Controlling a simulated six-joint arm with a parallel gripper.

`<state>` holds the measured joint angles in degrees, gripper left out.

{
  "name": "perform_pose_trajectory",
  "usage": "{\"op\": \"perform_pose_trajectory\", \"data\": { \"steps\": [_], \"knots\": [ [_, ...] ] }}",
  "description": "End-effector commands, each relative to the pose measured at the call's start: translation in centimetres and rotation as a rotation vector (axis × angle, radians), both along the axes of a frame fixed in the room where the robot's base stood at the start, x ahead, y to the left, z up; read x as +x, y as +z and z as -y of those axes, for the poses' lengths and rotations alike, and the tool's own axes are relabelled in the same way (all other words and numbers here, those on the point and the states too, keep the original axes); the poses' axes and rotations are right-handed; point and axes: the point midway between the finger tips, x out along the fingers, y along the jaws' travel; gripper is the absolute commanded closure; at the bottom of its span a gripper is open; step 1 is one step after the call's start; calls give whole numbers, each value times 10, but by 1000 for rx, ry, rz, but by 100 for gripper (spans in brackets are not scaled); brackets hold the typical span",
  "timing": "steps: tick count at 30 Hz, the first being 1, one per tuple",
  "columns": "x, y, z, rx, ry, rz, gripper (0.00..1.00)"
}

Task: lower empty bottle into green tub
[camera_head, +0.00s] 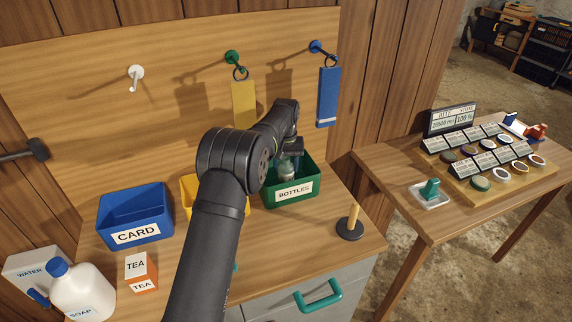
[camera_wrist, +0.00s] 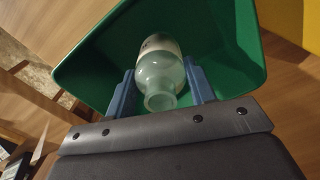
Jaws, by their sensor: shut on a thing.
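The green tub (camera_head: 291,198) stands on the wooden bench and bears a label reading BOTTLES. It also shows in the wrist view (camera_wrist: 90,72), its open inside facing the camera. The clear, pale glass bottle (camera_wrist: 158,76) is between the two blue fingers of my gripper (camera_wrist: 166,92), with its neck towards the camera. My gripper is shut on the bottle. In the head view the bottle (camera_head: 286,169) shows inside the tub's opening, partly hidden by my gripper (camera_head: 288,158). I cannot tell whether its base touches the tub floor.
A yellow tub (camera_head: 187,187) stands left of the green tub, mostly behind my arm. A blue tub (camera_head: 135,213) labelled CARD is further left. A wooden peg on a dark base (camera_head: 351,223) stands to the right. Yellow (camera_head: 244,103) and blue (camera_head: 328,97) tags hang behind.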

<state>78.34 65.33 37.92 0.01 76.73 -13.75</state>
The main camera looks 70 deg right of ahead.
Motion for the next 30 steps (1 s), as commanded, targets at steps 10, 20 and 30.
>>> {"op": "perform_pose_trajectory", "data": {
  "steps": [10,20,30],
  "knots": [
    [0,-5,0,0,0,0,75],
    [0,-10,0,0,0,0,75],
    [0,-16,0,0,0,0,75]
  ]
}}
